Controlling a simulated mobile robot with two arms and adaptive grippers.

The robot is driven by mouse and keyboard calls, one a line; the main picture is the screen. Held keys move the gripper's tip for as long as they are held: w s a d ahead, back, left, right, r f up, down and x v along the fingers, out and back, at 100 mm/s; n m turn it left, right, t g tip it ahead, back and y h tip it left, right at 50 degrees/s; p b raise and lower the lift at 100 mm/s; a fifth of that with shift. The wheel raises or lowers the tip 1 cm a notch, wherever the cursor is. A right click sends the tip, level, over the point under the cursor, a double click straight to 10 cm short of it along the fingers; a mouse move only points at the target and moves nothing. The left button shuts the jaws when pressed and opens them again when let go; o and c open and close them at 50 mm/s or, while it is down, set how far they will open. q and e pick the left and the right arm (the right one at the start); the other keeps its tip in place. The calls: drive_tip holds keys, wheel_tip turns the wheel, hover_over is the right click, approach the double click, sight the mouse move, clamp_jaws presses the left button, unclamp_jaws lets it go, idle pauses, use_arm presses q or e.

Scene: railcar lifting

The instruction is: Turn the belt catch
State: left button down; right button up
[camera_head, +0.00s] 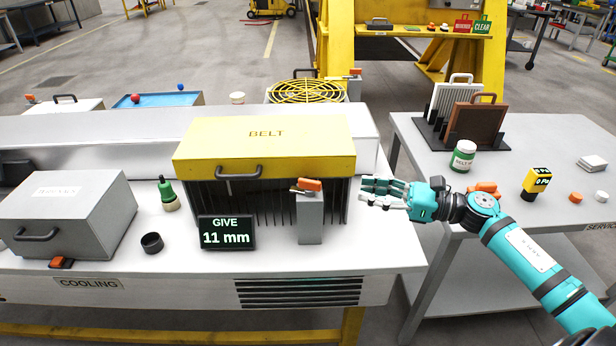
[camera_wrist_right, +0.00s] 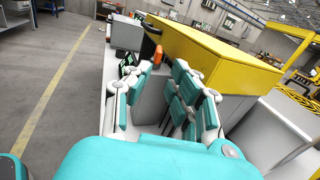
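The belt catch (camera_head: 310,185) has an orange handle on top of a grey post (camera_head: 311,220), at the right front of the yellow BELT cover (camera_head: 265,145). My right gripper (camera_head: 366,192) is just right of the catch, pointing left at it, open and empty, apart from it in the head view. In the right wrist view the orange handle (camera_wrist_right: 144,74) and the grey post (camera_wrist_right: 151,100) show ahead, between the spread fingers of my right gripper (camera_wrist_right: 158,72). The left gripper is not in view.
A display (camera_head: 227,232) reading GIVE 11 mm stands left of the post. The side table at right holds a green-and-white jar (camera_head: 463,156) and a yellow meter (camera_head: 537,183).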

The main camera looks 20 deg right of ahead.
sight(312, 181)
drive_tip(key=p+x, duration=0.3)
drive_tip(key=x, duration=0.9)
drive_tip(key=shift+w+a+r, duration=0.1)
drive_tip(key=shift+w+a, duration=0.15)
drive_tip(key=shift+w, duration=0.05)
drive_tip(key=shift+w+a, duration=0.15)
drive_tip(key=shift+a, duration=0.1)
clamp_jaws()
